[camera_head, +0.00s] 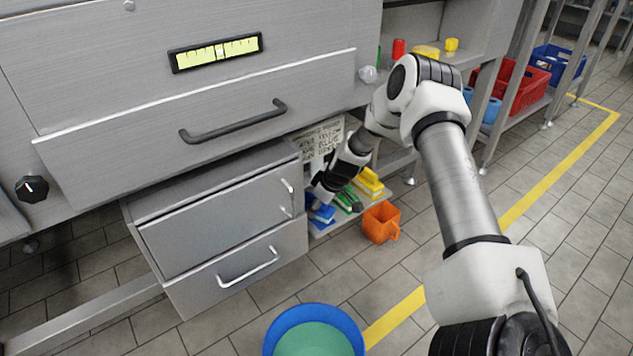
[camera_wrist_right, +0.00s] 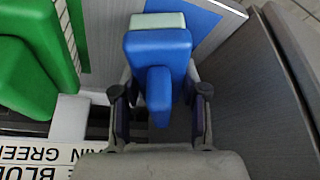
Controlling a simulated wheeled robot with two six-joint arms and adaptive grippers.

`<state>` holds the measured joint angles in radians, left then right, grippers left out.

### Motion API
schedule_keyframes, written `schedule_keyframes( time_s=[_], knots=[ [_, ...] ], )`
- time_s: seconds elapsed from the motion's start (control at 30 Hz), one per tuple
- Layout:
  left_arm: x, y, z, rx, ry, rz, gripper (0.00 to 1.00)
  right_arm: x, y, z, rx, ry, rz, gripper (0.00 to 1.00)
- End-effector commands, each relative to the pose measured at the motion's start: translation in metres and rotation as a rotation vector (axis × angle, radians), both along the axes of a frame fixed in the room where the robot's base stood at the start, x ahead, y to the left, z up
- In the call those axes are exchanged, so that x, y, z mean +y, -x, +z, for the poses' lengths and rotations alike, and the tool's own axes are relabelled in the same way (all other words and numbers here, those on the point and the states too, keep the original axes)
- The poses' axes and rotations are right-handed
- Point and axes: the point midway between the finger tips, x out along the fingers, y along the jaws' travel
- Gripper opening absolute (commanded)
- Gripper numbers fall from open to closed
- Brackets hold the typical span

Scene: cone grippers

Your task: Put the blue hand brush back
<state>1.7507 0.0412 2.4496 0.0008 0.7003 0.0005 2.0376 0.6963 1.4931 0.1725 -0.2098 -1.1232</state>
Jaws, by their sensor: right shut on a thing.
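The blue hand brush (camera_wrist_right: 158,55) is between the fingers of my right gripper (camera_wrist_right: 159,98), which is shut on its handle. The brush's pale green-white end points away from the wrist. A flat blue patch (camera_wrist_right: 208,18) lies on the shelf just beyond it. In the head view the blue brush (camera_head: 322,213) shows low beside the drawer unit, with my right gripper (camera_head: 322,192) over it. Whether the brush touches the shelf is hard to tell. My left gripper is not in view.
A green brush (camera_wrist_right: 28,75) lies left of my gripper. Yellow brushes (camera_head: 369,182) and an orange jug (camera_head: 381,223) stand to the right. A lettered sign (camera_head: 320,138) hangs behind. The grey drawer unit (camera_head: 215,215) stands close on the left. A blue bucket (camera_head: 313,309) is in front.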

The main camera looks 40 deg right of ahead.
Motion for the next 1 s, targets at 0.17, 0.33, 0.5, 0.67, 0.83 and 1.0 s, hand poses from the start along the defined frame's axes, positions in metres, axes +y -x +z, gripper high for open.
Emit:
schedule_keyframes(
  time_s=[0.17,0.33,0.5,0.67,0.83,1.0],
  knots=[
    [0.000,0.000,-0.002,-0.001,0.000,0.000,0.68,0.000,0.000,-0.002,0.000,0.000,0.000,0.00],
    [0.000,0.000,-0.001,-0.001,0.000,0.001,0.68,0.000,0.000,-0.001,0.000,0.000,0.000,0.68],
    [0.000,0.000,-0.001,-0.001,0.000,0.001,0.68,0.000,0.000,-0.001,0.000,0.000,0.001,0.68],
    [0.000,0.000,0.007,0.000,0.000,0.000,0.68,-0.001,0.001,0.007,0.000,0.000,0.000,0.68],
    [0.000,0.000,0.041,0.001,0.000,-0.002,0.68,-0.004,0.012,0.042,0.001,-0.002,0.001,0.68],
    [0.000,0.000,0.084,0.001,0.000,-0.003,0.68,-0.008,0.027,0.081,0.000,-0.001,-0.001,0.68]
  ],
)
